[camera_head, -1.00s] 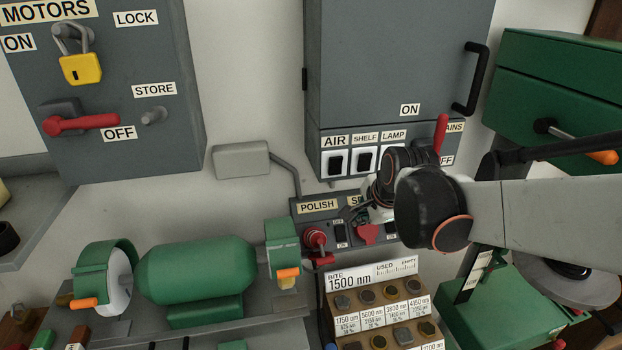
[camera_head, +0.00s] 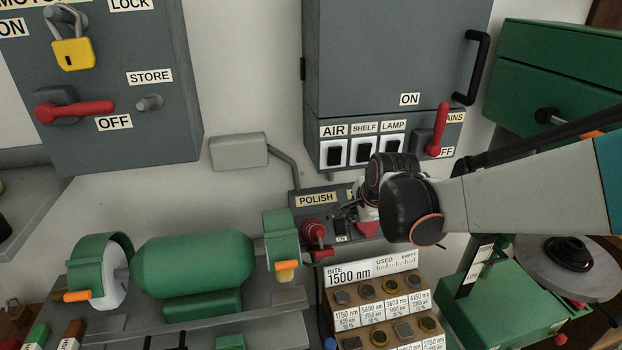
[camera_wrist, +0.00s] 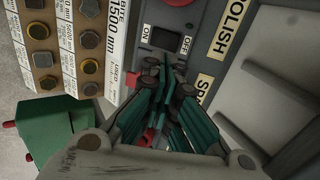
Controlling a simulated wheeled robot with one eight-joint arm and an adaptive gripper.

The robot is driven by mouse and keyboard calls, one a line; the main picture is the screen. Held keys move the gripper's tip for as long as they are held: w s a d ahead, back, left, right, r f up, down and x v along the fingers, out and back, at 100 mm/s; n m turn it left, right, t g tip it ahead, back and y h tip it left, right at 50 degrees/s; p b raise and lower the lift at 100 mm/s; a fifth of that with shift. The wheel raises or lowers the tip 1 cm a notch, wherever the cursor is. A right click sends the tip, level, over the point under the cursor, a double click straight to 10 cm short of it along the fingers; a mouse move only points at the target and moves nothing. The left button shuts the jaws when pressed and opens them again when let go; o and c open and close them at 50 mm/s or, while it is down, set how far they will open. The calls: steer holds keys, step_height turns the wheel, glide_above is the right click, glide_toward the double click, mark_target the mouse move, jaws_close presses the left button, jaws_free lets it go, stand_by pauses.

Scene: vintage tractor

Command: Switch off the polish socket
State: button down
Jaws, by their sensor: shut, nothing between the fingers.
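The polish socket is on a dark grey wall panel under the POLISH label (camera_head: 316,199). The label also shows in the wrist view (camera_wrist: 232,28). A red plug (camera_head: 315,234) sits in the socket. Its black rocker switch (camera_wrist: 166,40) lies between ON and OFF labels in the wrist view; which way it is set I cannot tell. My gripper (camera_head: 346,212) is at the panel, just right of the plug, and partly covers the switch area in the head view. In the wrist view my shut, empty fingertips (camera_wrist: 166,78) are close to the switch's edge near OFF; contact is unclear.
A second socket with a red part (camera_head: 367,222) is mostly hidden behind my wrist. The bite rack (camera_head: 372,270) stands just below the panel. The green polishing motor (camera_head: 195,262) is at left. AIR, SHELF and LAMP switches (camera_head: 363,151) are above.

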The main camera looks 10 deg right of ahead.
mark_target(345, 226)
steer(key=b+x, duration=0.1)
steer(key=x, duration=0.2)
steer(key=b+x, duration=0.1)
steer(key=x, duration=0.2)
steer(key=shift+w, duration=0.55)
steer(key=shift+w+f, duration=0.3)
steer(key=shift+w, duration=0.1)
steer(key=shift+w+a, duration=0.1)
steer(key=shift+w+f, duration=0.15)
steer(key=shift+w, duration=0.15)
steer(key=shift+s+f, duration=0.1)
steer(key=shift+s, duration=0.05)
steer(key=shift+s+f+b, duration=0.2)
steer(key=shift+s+b, duration=0.2)
steer(key=shift+s, duration=0.25)
